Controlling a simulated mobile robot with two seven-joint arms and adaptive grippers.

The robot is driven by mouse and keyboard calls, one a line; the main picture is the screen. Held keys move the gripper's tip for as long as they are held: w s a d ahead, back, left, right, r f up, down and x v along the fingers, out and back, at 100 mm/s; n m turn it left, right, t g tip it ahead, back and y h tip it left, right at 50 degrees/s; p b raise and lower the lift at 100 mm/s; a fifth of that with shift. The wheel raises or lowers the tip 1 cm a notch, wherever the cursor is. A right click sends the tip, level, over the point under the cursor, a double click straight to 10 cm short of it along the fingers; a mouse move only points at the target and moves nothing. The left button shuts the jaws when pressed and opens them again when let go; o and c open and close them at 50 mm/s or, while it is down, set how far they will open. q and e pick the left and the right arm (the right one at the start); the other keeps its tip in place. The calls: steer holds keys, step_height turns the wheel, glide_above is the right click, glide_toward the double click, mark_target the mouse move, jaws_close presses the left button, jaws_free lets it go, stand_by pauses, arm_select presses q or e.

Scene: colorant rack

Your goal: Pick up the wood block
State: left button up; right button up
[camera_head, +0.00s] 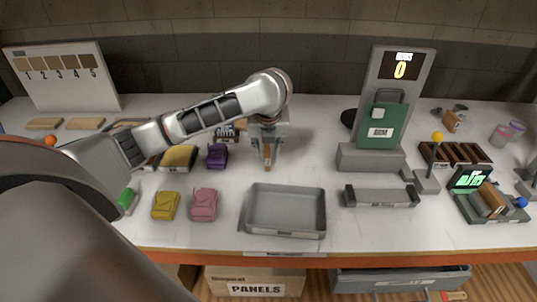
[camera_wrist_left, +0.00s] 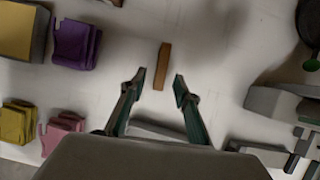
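The wood block (camera_wrist_left: 163,64) is a narrow brown piece seen end-up between the fingertips in the left wrist view. It also shows in the head view (camera_head: 267,153) below my left gripper (camera_head: 268,146). My left gripper (camera_wrist_left: 159,77) is open, with one finger on each side of the block and a visible gap on both sides. I cannot tell how far above the table the fingertips are. My right gripper is not in view.
A grey tray (camera_head: 285,232) lies in front of the block. Purple (camera_head: 217,155), pink (camera_head: 204,204) and yellow (camera_head: 165,205) cloth-like bundles are to the left. A grey stand with a green panel (camera_head: 381,128) rises to the right. White table shows around the block.

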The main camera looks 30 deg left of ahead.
mark_target(267, 150)
arm_select(q)
steer(key=x, duration=0.5)
steer(key=shift+w+a, duration=0.25)
steer(key=shift+w, duration=0.15)
jaws_close()
